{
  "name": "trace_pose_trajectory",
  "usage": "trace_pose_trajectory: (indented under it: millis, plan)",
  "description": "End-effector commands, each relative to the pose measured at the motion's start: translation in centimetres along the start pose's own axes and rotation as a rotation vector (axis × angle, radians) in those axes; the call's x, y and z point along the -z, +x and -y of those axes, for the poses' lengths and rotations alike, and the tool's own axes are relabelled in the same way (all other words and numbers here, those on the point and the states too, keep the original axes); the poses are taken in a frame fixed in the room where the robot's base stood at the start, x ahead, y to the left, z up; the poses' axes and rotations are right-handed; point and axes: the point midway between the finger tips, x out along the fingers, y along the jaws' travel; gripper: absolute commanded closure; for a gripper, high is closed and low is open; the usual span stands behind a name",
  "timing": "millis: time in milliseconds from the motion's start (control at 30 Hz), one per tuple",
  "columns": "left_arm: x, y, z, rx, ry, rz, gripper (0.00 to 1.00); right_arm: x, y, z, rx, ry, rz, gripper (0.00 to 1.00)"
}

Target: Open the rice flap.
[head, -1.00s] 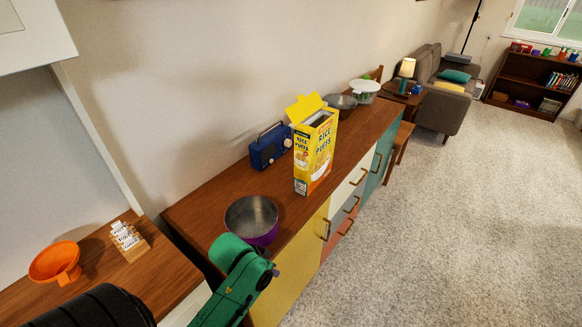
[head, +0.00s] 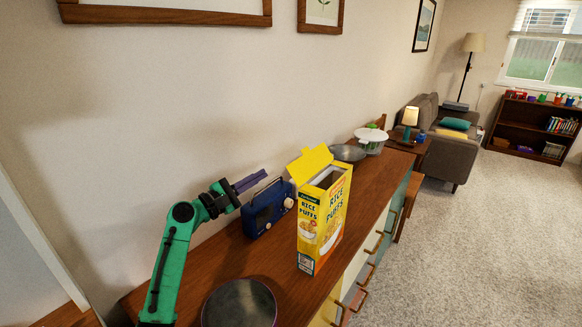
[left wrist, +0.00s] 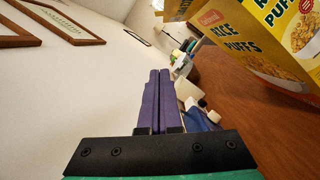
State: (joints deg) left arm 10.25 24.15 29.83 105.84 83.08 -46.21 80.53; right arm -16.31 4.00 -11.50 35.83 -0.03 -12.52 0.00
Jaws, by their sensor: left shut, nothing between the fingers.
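The yellow rice puffs box (head: 322,218) stands upright on the wooden sideboard. Its yellow flap (head: 309,163) is raised and leans out toward the wall side, and a dark opening shows in the box top. My left gripper (head: 263,177) is shut and empty, its purple fingers together. It is above the blue radio, left of the box and apart from the flap. In the left wrist view the closed fingers (left wrist: 160,75) point past the box (left wrist: 235,38), which is on the right; its top is cut off by the frame. My right gripper is not in view.
The blue radio (head: 268,207) stands below the left gripper, by the wall. A grey bowl (head: 348,152) and a white-green container (head: 371,139) stand behind the box. The space above is free.

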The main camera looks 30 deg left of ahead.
Motion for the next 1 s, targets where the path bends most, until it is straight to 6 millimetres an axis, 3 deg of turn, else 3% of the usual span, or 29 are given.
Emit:
trace_pose_trajectory:
  millis: [67,267,400,667,800,1000]
  plan:
    - [0.7,-0.2,0.8,-0.003,-0.002,0.002,1.00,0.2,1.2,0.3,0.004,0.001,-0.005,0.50]
    - [0.3,1.4,0.3,-0.002,-0.005,0.004,1.00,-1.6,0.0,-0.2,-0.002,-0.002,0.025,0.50]
    - [0.1,4.3,0.2,-0.002,-0.005,0.004,1.00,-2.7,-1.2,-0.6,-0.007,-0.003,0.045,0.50]
    - [0.1,10.1,0.3,-0.001,-0.003,0.003,1.00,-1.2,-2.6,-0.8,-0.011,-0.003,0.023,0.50]
    - [-2.5,10.7,0.1,0.002,-0.001,0.003,1.00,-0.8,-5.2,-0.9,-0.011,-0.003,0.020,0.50]
    - [-3.5,10.9,0.5,0.000,-0.001,0.001,1.00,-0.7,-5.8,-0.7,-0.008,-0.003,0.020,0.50]
